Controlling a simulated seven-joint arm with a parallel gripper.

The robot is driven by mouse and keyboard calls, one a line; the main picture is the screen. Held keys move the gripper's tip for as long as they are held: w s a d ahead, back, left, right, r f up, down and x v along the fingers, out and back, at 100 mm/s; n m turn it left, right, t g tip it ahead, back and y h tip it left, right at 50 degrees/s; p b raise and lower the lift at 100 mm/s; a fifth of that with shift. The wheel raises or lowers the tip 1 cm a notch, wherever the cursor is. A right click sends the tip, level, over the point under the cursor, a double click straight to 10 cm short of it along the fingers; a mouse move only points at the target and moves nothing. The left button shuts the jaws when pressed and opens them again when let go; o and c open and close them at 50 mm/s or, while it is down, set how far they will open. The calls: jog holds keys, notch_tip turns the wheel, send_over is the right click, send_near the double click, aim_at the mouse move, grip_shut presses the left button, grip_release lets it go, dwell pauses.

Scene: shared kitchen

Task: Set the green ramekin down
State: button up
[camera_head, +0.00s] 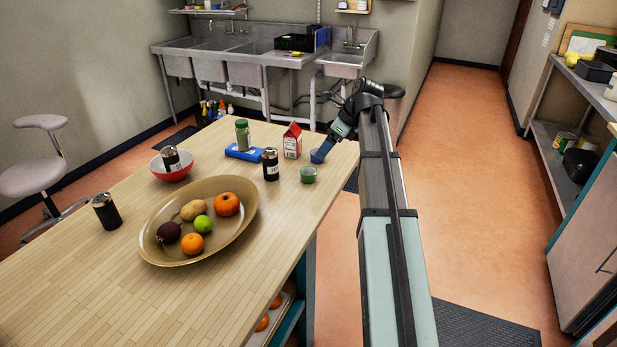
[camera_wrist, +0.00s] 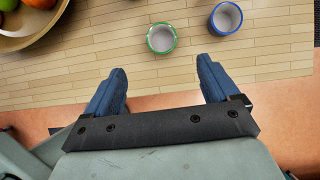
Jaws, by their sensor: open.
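The green ramekin (camera_head: 308,174) stands upright on the wooden table near its right edge, in front of the milk carton. In the wrist view the green ramekin (camera_wrist: 162,38) appears just beyond the fingertips, centred between them and apart from both; it looks empty inside. My gripper (camera_head: 319,156) reaches down at the table's right edge. Its two blue fingers show wide apart and empty in the wrist view (camera_wrist: 161,66). No finger touches the ramekin there.
A blue ramekin (camera_wrist: 226,18) stands close by; my fingers partly cover it in the head view. Nearby are a red-and-white carton (camera_head: 292,143), a dark can (camera_head: 270,165) and a blue box (camera_head: 244,152). A fruit platter (camera_head: 162,250) lies further left. Table front-left is clear.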

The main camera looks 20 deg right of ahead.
aim_at(309, 171)
jog(key=x, duration=1.4)
jog(key=shift+w+d, duration=0.1)
jog(key=shift+d, duration=0.05)
jog(key=shift+r, duration=0.1)
jog(key=c, duration=1.2)
